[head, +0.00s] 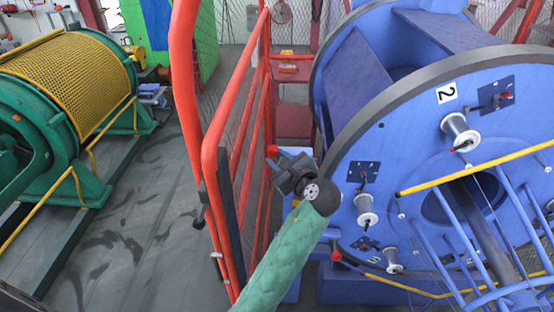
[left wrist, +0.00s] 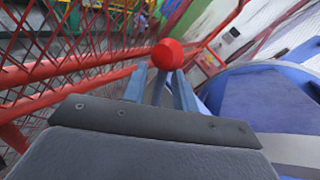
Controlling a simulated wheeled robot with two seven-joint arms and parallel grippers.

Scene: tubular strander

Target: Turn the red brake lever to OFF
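A red ball knob (head: 272,151) shows at the tip of my left gripper (head: 283,168) in the head view, just right of the red fence. In the left wrist view the red knob (left wrist: 167,54) sits at the far end of my left gripper's two blue-grey fingers (left wrist: 160,88), with a thin grey shaft running down between them. The fingers stand apart on either side of the shaft, and I see no clear contact. The lever's base and any OFF marking are hidden. My right gripper is not in view.
A red tubular fence (head: 222,165) stands close left of my left arm. The large blue strander wheel (head: 400,140) with spools is close on the right. Another red knob (head: 336,256) sits low beside the wheel. A green machine with a yellow mesh cover (head: 70,75) stands left, with open floor between.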

